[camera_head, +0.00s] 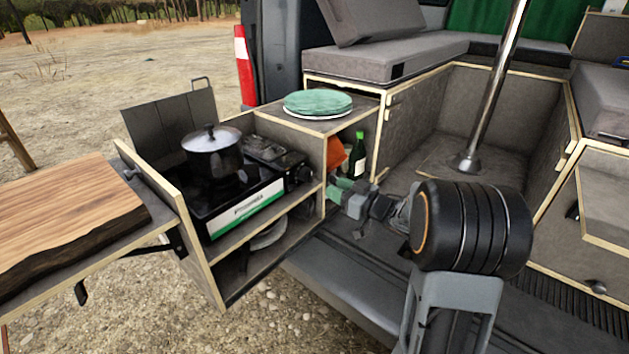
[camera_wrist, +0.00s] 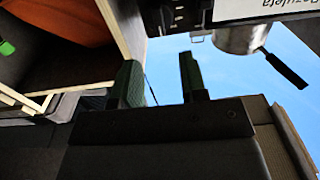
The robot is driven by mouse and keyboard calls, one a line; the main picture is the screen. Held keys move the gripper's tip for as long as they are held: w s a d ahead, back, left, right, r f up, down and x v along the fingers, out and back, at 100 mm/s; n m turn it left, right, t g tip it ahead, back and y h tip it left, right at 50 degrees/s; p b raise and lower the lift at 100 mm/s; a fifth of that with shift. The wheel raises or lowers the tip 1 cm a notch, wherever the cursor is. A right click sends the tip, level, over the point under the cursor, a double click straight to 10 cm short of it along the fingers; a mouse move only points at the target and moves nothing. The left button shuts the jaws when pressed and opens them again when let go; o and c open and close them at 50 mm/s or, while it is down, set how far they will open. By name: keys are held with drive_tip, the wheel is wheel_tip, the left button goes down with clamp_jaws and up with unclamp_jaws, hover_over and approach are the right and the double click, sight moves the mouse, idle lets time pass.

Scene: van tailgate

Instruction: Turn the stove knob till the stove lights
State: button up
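The camping stove (camera_head: 240,214) is black with a white and green front label and stands on the pull-out shelf. Its dark knob (camera_head: 303,173) is at the stove's right end; whether it is turned is too small to tell. No flame shows under the pot. My gripper (camera_head: 336,189) is right of the knob, apart from it, by the cabinet's edge. In the wrist view its two green-padded fingers (camera_wrist: 160,82) are spread with nothing between them. Part of the stove's label (camera_wrist: 262,7) shows upside down at the top there.
A lidded pot (camera_head: 213,155) sits on the stove; it also shows in the wrist view (camera_wrist: 238,38). Plates (camera_head: 318,103) lie on the cabinet top. A green bottle (camera_head: 357,157) and an orange item (camera_head: 335,152) stand in the cubby. A wooden board (camera_head: 65,215) is at left.

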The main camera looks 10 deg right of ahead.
sight(312, 176)
drive_tip(key=b+x, duration=0.1)
drive_tip(key=x, duration=0.7)
drive_tip(key=shift+w+a, duration=0.15)
drive_tip(key=shift+w, duration=0.1)
drive_tip(key=shift+c, duration=0.3)
clamp_jaws()
